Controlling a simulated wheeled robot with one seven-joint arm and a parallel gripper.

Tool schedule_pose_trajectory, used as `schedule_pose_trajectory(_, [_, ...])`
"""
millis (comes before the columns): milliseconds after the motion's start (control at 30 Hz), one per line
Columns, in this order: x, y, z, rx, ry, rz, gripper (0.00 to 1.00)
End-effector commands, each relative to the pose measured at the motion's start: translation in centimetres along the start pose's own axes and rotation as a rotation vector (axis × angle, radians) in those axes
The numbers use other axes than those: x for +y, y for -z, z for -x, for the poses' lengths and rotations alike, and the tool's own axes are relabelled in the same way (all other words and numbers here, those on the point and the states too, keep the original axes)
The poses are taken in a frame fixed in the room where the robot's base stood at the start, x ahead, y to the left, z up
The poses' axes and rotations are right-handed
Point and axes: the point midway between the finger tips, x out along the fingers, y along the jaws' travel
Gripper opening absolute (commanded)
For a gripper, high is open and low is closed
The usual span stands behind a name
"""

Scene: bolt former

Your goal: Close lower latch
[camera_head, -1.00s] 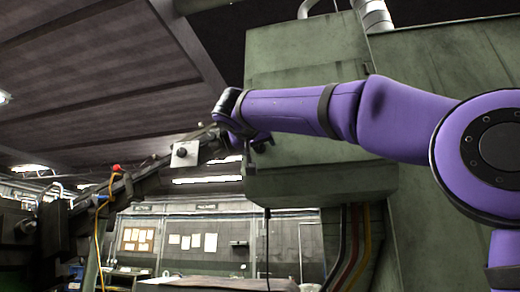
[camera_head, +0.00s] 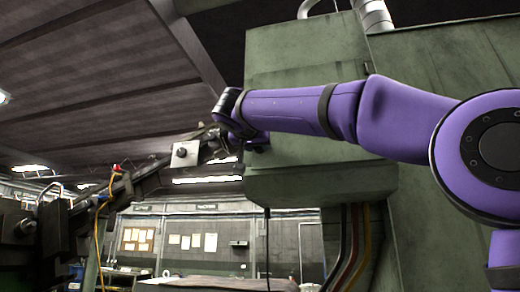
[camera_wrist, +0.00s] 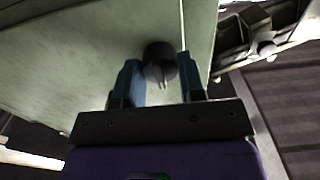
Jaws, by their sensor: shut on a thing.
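The lower latch appears as a dark round knob (camera_wrist: 158,64) on the pale green panel of the cabinet door in the wrist view. My gripper (camera_wrist: 160,78) has its two blue fingers on either side of this knob and is shut on it. A small pointed part shows at the knob's lower edge. In the head view my purple arm reaches left across the green cabinet (camera_head: 310,185). Its wrist end is at the cabinet's left edge, and the fingers and latch are not clearly visible there.
A dark machine arm or conveyor (camera_head: 120,190) with a yellow cable slopes up at the left, close to my wrist. Hoses (camera_head: 350,245) hang below the cabinet. A wall with pinned papers (camera_head: 190,241) stands far behind.

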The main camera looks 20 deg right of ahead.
Motion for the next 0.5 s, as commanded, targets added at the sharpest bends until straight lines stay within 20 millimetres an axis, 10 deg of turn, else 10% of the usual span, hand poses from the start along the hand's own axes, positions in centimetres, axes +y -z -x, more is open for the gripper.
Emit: schedule_pose_trajectory(500, [-0.01, 0.0, 0.0, 0.0, 0.0, 0.404, 0.0])
